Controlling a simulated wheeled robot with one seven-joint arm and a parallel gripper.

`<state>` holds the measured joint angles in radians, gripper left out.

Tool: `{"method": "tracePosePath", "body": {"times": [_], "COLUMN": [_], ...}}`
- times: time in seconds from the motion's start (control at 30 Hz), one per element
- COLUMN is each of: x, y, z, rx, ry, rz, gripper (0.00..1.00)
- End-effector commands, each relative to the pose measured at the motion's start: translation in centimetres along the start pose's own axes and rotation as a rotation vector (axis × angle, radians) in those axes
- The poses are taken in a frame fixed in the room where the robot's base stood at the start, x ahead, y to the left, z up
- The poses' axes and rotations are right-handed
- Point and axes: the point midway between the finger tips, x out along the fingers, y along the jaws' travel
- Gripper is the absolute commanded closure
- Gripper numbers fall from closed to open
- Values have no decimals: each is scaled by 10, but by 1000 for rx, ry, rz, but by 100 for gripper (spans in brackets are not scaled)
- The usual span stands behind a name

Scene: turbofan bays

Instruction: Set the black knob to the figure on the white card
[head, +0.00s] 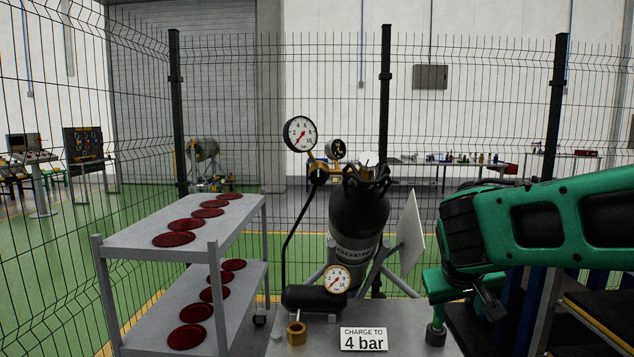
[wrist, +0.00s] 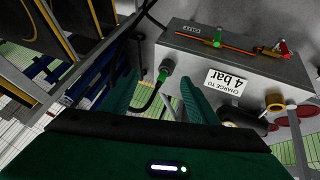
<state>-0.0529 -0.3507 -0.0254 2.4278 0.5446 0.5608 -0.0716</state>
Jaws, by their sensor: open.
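The black knob (head: 319,176) sits on the brass regulator at the top of a dark gas cylinder (head: 358,225), below a large round gauge (head: 300,133). The gauge needle is too small to read surely. The white card (head: 364,340) stands on the grey bench and reads "CHARGE TO 4 bar"; it appears upside down in the wrist view (wrist: 227,81). My gripper (head: 440,290) is at the right, over the bench's right edge, lower than the knob and well apart from it.
A second gauge (head: 336,280) and a brass fitting (head: 296,333) are on the bench (head: 400,340). A smaller gauge (head: 336,150) is beside the regulator. A trolley (head: 112,250) with dark red discs stands left. Wire fencing closes the back. A white panel (head: 411,229) leans right of the cylinder.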

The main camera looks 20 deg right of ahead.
Motion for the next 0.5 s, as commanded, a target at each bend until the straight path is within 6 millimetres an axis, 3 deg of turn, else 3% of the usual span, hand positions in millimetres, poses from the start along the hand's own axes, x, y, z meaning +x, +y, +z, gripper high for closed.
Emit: {"method": "tracePosePath", "body": {"times": [0.03, 0.1, 0.2, 0.33, 0.4, 0.5], "x": [-10, -32, -80, -148, -178, -207], "y": [-23, -54, -105, -167, -191, -212], "z": [-40, -94, -154, -199, -210, -218], "rx": [-67, -141, -235, -323, -352, -376], "ry": [119, 299, 546, 812, 914, 1010], "rz": [24, 60, 95, 118, 125, 131], "gripper": [46, 46, 46, 46, 46, 46]}}
